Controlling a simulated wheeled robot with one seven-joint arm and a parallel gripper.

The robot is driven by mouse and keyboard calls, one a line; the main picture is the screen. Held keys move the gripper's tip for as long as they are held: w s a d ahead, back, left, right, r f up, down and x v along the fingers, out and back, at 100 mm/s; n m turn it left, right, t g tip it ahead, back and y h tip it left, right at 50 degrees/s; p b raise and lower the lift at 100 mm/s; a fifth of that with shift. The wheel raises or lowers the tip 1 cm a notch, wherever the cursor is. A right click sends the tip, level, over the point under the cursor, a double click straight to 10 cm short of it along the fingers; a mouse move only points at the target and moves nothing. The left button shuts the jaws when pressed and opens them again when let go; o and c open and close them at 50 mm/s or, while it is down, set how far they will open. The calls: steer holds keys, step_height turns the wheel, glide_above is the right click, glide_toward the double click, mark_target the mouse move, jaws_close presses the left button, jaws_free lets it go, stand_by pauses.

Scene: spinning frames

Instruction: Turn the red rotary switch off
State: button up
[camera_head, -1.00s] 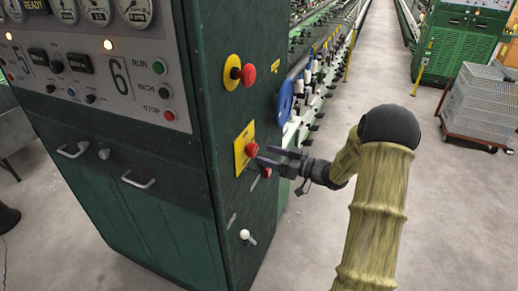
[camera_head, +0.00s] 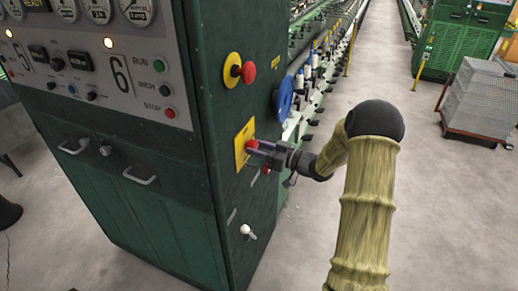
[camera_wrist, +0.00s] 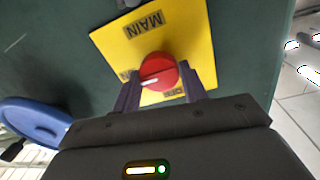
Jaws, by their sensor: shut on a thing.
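The red rotary switch (camera_wrist: 158,72) sits on a yellow plate (camera_wrist: 118,40) marked MAIN in the wrist view. A white mark shows on the knob, pointing left in that view. In the head view the switch (camera_head: 251,144) is on the yellow plate (camera_head: 240,152) on the green cabinet's side. My gripper (camera_head: 256,149) reaches it from the right. In the wrist view its two dark fingers (camera_wrist: 160,86) stand on either side of the knob, shut on it. The fingers and palm partly cover the plate's lower lettering.
A red mushroom button (camera_head: 248,72) on a yellow base is above the switch. A blue wheel (camera_head: 284,97) is to its right, and a white-knobbed lever (camera_head: 246,230) is below. Clear floor lies right of the cabinet; a cart of crates (camera_head: 482,98) stands farther off.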

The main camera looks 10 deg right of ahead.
steer(key=shift+f+n+b, duration=0.15)
steer(key=shift+n+b, duration=0.15)
steer(key=shift+b, duration=0.3)
steer(key=n+b, duration=0.9)
steer(key=b, duration=0.4)
steer(key=n+y+b, duration=0.1)
steer(key=n+b, duration=0.8)
steer(key=b, duration=0.5)
steer(key=shift+f+g, duration=0.1)
steer(key=shift+g, duration=0.2)
steer(key=o, duration=1)
steer(key=shift+c, duration=0.2)
steer(key=shift+d, duration=0.15)
steer(key=b+v, duration=0.1)
steer(key=v, duration=1.6)
steer(key=shift+f, duration=0.15)
